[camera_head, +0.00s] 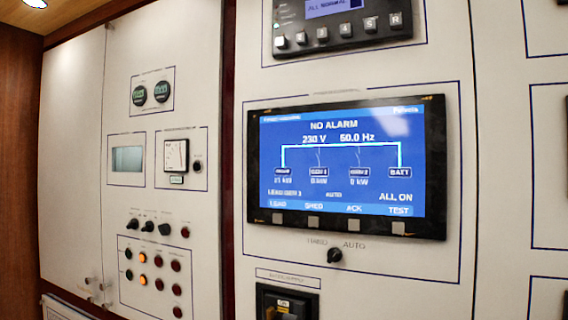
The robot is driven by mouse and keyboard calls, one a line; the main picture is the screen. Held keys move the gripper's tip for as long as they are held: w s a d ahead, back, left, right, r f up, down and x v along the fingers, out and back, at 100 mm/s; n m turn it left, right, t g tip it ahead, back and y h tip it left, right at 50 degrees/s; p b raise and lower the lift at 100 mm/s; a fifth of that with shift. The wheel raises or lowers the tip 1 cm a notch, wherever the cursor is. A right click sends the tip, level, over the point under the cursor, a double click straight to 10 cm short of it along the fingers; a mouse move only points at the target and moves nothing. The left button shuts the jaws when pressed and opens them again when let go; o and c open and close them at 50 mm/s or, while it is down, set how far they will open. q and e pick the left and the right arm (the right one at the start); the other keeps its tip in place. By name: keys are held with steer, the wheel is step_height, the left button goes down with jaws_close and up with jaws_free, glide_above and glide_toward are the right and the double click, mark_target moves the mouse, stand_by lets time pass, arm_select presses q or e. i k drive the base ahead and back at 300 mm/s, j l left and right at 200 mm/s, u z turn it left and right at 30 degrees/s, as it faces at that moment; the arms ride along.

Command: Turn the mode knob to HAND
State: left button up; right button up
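The mode knob (335,255) is a small black rotary knob on the white panel, just below the large screen. The label HAND (317,241) is printed at its upper left and the label AUTO (354,245) at its upper right. A light pointer mark shows on the knob, but it is too small to tell for sure which label it points at. The large screen (340,165) shows NO ALARM, with the word AUTO near its lower middle. Neither of my grippers is in view.
Below the knob is a black breaker unit (287,303). A row of grey buttons (313,222) runs along the screen's lower bezel. The left panel (155,215) carries small knobs, gauges and lamps. The space in front of the knob looks clear.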

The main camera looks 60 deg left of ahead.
mark_target(335, 254)
steer(key=u, duration=1.45)
